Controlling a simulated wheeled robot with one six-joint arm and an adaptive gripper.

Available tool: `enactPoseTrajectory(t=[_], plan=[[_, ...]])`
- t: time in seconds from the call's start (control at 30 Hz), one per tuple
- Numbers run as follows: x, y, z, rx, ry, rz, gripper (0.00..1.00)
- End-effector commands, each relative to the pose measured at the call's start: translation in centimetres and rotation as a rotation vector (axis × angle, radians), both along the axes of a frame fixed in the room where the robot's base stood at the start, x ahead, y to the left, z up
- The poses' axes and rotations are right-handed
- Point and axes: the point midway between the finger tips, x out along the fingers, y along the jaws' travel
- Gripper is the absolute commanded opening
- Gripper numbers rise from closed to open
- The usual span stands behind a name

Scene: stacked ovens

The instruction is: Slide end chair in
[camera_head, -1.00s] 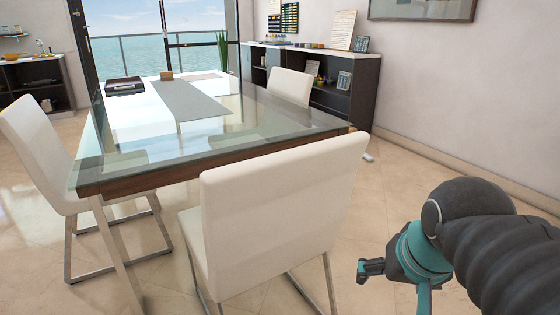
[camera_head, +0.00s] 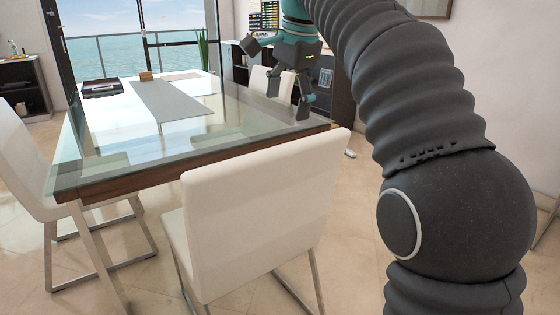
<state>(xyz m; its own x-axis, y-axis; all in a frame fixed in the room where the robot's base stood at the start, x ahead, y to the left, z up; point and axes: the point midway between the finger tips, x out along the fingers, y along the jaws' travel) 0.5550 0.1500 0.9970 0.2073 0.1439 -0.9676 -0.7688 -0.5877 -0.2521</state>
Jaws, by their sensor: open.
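The white end chair (camera_head: 262,212) stands at the near end of the glass-topped table (camera_head: 120,185), its back toward me. A gap of floor shows under it, and its seat is mostly hidden behind the backrest. My gripper (camera_head: 287,100) is open and empty, pointing down. In the picture it is above and beyond the right part of the chair's backrest, near the table's right corner. I see no contact with the chair; the exact depth between them is hard to tell.
Another white chair (camera_head: 22,165) stands at the table's left side, and one (camera_head: 258,80) at its right side, partly behind my gripper. A dark shelf unit (camera_head: 338,105) lines the right wall. A tray (camera_head: 103,88) lies on the table. Tiled floor is open around the end chair.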

Motion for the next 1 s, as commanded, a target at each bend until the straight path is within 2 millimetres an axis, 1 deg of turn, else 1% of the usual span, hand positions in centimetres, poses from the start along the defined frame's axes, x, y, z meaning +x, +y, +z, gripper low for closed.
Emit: enactPoseTrajectory(t=[0.03,0.17,0.27,0.37,0.47,0.6,0.87,1.0], plan=[[0.3,0.3,0.1,0.003,0.003,-0.008,0.88],[0.5,0.6,-0.1,0.007,0.011,-0.023,0.88],[0.6,0.7,-0.8,0.007,0.013,-0.023,0.88],[0.8,0.9,-2.1,0.007,0.012,-0.022,0.88],[1.1,1.1,-3.6,0.006,0.013,-0.023,0.88],[1.6,1.4,-6.4,0.007,0.011,-0.023,0.88],[2.4,2.0,-10.2,0.007,0.011,-0.022,0.88],[3.0,2.4,-12.6,0.006,0.011,-0.021,0.88]])
